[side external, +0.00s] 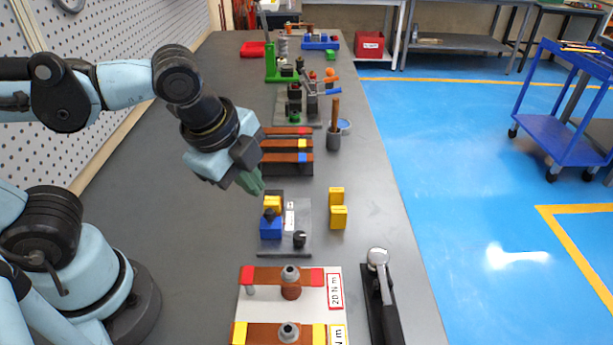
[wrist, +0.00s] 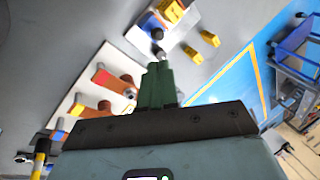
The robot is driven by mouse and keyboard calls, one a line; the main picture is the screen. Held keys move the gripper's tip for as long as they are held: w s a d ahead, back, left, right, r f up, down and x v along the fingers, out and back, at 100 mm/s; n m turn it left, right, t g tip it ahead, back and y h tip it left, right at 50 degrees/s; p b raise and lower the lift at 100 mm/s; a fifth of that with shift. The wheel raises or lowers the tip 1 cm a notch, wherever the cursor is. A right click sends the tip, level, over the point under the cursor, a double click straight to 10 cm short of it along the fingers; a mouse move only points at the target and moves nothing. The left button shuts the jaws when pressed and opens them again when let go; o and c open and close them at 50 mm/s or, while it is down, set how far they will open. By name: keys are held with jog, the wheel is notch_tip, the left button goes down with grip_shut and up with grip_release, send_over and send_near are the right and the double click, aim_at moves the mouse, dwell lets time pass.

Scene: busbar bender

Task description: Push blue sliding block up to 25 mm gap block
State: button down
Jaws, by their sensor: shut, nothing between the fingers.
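The blue sliding block (side external: 270,228) sits on a grey fixture plate (side external: 291,246), with a dark knob on top. A yellow block (side external: 272,202) stands just behind it on the same fixture; I cannot tell whether they touch. Two more yellow blocks (side external: 337,196) (side external: 338,217) stand on the bench to the right; no size marking is readable. My gripper (side external: 257,188) has green fingers, shut and empty, above and behind-left of the fixture. In the wrist view the closed fingers (wrist: 157,68) point toward the fixture, where the blue block (wrist: 152,25) shows near the yellow one (wrist: 174,10).
A black knob (side external: 299,239) rises at the fixture's front right. A white board with copper bars (side external: 291,276) lies nearer the camera, beside a torque wrench (side external: 381,290). A rack of coloured-ended bars (side external: 288,145) stands behind the fixture. Bench left of the fixture is clear.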

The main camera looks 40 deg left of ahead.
aim_at(266, 215)
jog(key=s+d+r+m+g+y, duration=0.15)
jog(key=s+d+m, duration=0.3)
jog(key=m, duration=0.95)
jog(key=shift+y, duration=0.25)
jog(key=w+a+f, duration=0.1)
jog(key=f, duration=0.2)
jog(key=w+a+f, duration=0.1)
jog(key=w+f, duration=0.1)
jog(key=f, duration=0.1)
jog(key=w+a+f, duration=0.1)
jog(key=w+f, duration=0.1)
jog(key=f, duration=0.1)
jog(key=shift+a+f, duration=0.1)
jog(key=shift+a, duration=0.15)
jog(key=shift+w+a+f, duration=0.1)
jog(key=shift+w+a, duration=0.15)
jog(key=shift+w, duration=0.1)
jog(key=shift+w+a, duration=0.6)
